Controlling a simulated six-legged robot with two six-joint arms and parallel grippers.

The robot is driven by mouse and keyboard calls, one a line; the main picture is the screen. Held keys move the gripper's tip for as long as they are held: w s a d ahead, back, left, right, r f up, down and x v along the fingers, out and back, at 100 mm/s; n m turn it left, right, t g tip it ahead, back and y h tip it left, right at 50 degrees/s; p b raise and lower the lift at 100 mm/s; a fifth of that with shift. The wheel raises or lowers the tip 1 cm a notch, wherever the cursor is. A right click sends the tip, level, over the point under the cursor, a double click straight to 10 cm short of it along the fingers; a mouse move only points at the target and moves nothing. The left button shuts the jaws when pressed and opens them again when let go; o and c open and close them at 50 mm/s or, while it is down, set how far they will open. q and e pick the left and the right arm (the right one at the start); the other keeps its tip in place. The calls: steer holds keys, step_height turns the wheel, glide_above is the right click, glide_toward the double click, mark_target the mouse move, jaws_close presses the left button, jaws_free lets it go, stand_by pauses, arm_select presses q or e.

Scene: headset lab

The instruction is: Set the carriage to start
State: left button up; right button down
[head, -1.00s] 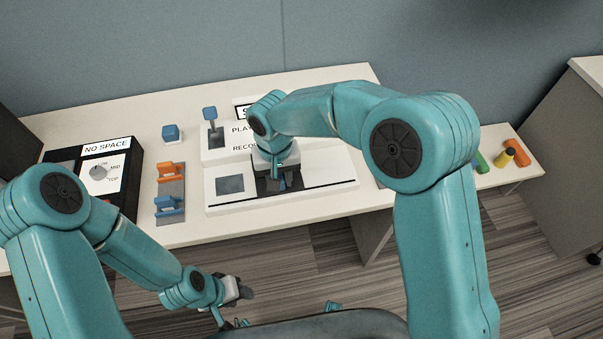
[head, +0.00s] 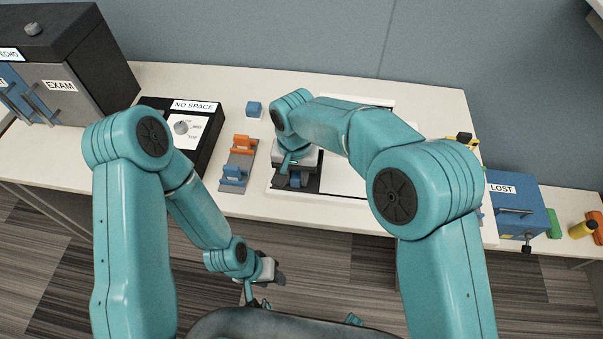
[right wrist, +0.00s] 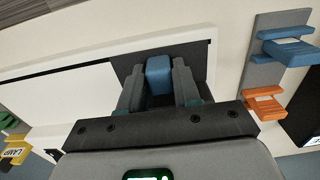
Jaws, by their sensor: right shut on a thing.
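The carriage shows a blue grip block (right wrist: 158,70) on a dark grey plate in the right wrist view. My right gripper (right wrist: 158,92) is shut on this block, one finger on each side. In the head view the right gripper (head: 297,182) is at the left end of the white device (head: 345,184), low over its dark track. The arm hides much of the device, including any start mark or labels on it. My left gripper (head: 268,272) hangs beyond the table's front edge, away from the device; its finger opening is unclear.
Left of the device a grey strip holds an orange bracket (head: 243,143) and a blue bracket (head: 233,174). A blue cube (head: 254,109) stands behind them. The black NO SPACE box (head: 208,128) is further left. A blue LOST box (head: 518,208) stands at the right.

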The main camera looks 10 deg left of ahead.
mark_target(296, 175)
steer(key=shift+w+r, duration=0.1)
steer(key=c, duration=0.9)
jaws_free()
step_height(296, 175, up, 16)
steer(key=shift+r+p, duration=0.15)
steer(key=shift+p, duration=0.15)
